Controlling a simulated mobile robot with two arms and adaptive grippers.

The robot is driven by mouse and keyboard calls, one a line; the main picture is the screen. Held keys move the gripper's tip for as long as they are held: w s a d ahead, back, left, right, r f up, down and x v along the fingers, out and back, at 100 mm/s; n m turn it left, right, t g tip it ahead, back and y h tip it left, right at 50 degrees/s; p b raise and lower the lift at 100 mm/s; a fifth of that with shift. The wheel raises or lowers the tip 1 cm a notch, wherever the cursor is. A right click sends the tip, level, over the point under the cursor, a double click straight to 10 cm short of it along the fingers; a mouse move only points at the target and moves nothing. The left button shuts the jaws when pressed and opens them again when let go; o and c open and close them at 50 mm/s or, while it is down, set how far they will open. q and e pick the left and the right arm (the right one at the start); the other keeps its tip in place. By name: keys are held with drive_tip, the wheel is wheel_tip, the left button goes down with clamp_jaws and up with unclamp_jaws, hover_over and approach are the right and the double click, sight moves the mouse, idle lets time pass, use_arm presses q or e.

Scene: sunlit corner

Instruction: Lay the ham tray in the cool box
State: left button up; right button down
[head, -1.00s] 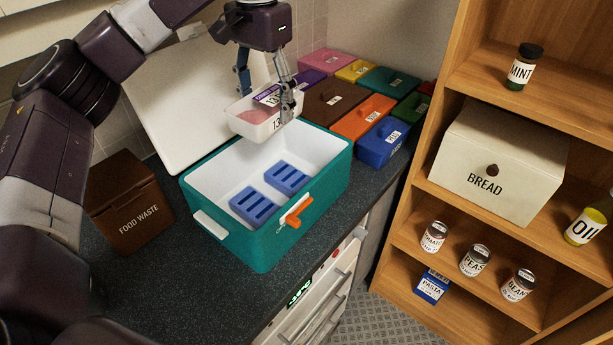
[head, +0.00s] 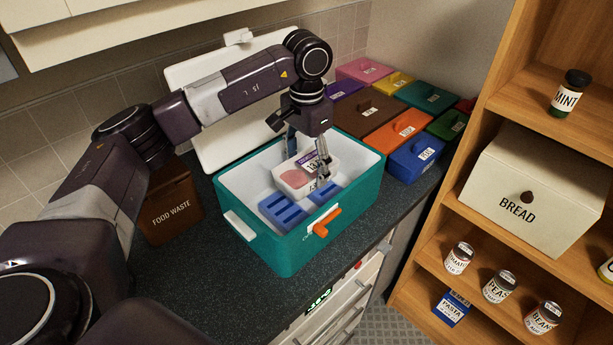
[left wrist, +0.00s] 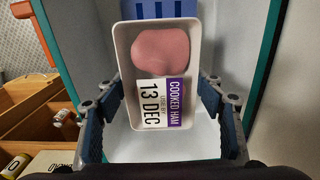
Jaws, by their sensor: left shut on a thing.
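The ham tray (head: 294,181), a white tub with pink ham and a purple-and-white label, is down inside the cool box's opening in the head view. The cool box (head: 292,252) is teal with a white lining and stands open on the counter. My left gripper (head: 308,168) is shut on the tray from above, a finger at either side. In the left wrist view the tray (left wrist: 164,60) looks level between the fingers, reading "Cooked ham, 13 Dec". Whether its underside touches anything is hidden. My right gripper is not in view.
A brown food waste bin (head: 172,205) stands left, coloured lidded boxes (head: 416,158) behind right, and a shelf with a bread bin (head: 524,190) at right.

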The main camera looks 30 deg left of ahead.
use_arm(q)
wheel_tip(320, 180, down, 4)
drive_tip(key=shift+f+p, duration=0.2)
drive_tip(key=shift+p, duration=0.4)
drive_tip(key=shift+f, duration=0.1)
drive_tip(key=shift+f+b, duration=0.4)
drive_tip(key=shift+b, duration=0.1)
drive_tip(key=o, duration=1.5)
drive_tip(key=shift+r, duration=0.1)
drive_tip(key=shift+r, duration=0.1)
